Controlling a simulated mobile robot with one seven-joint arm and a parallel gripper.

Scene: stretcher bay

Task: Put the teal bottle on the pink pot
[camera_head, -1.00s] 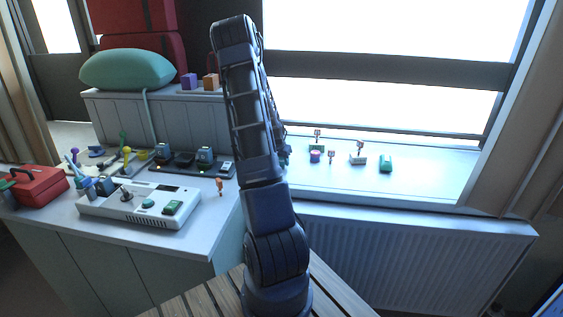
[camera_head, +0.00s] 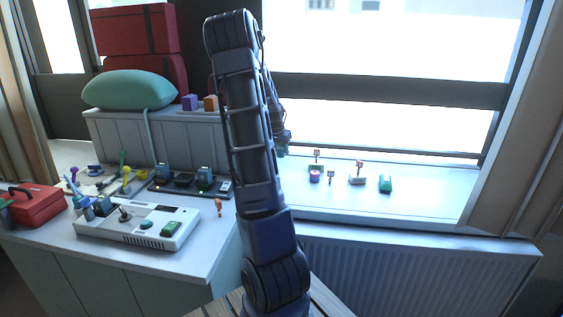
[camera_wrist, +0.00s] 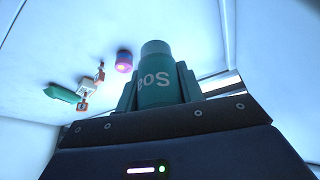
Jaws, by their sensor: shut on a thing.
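My gripper (camera_wrist: 157,88) is shut on the teal bottle (camera_wrist: 158,75), with one finger on each side of it. The bottle has a grey-blue cap and pale lettering. The pink pot (camera_wrist: 124,61) is a small round purple and pink thing on the white sill, left of the bottle in the wrist view and apart from it. In the head view the pot (camera_head: 314,176) stands on the windowsill, right of my gripper (camera_head: 281,142). There the gripper is dark and partly behind my arm, and I cannot make out the bottle.
Near the pot are a white block (camera_head: 357,180), a green block (camera_head: 385,184) and small orange items (camera_head: 331,177). The sill (camera_head: 430,195) is clear farther right. A white console (camera_head: 135,228) and a red toolbox (camera_head: 38,203) stand on the left counter.

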